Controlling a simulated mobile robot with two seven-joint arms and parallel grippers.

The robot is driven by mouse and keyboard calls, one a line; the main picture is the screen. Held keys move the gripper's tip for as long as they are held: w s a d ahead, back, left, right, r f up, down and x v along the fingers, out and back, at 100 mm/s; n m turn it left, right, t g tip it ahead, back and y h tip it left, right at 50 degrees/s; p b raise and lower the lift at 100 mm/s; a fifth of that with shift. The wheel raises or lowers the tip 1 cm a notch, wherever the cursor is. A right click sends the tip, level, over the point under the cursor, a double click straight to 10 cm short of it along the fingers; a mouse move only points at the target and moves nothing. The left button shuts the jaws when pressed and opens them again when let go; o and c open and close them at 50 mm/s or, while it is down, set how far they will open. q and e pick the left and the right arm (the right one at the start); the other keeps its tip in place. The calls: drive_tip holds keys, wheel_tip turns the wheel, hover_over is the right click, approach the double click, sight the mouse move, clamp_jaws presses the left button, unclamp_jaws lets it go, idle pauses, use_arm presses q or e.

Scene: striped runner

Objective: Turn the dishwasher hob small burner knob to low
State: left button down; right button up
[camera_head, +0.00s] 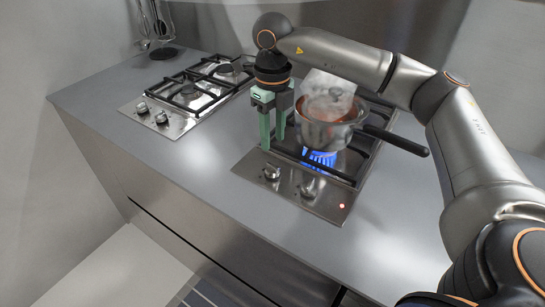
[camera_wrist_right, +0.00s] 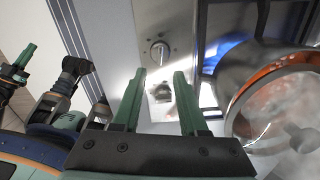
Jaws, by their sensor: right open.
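The right hob (camera_head: 325,205) has two knobs on its front strip, a left knob (camera_head: 271,172) and a right knob (camera_head: 307,189). I cannot tell which serves the small burner. A blue flame (camera_head: 319,157) burns under a pot (camera_head: 322,133). My right gripper (camera_head: 272,143) is open and empty, pointing down above and behind the left knob, left of the pot. In the right wrist view, one knob (camera_wrist_right: 162,93) shows between its fingers and another (camera_wrist_right: 159,52) beyond the tips. Green fingers of my left gripper (camera_wrist_right: 18,65) show at the left edge; their opening is unclear.
A second hob (camera_head: 180,122) with two knobs stands at the left. The pot's black handle (camera_head: 398,140) sticks out to the right. A red light (camera_head: 342,206) glows on the right hob. The grey counter (camera_head: 205,150) between the hobs is clear.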

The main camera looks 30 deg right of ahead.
sight(273, 165)
wheel_tip(273, 165, down, 8)
drive_tip(key=shift+r, duration=0.1)
drive_tip(key=shift+c, duration=0.3)
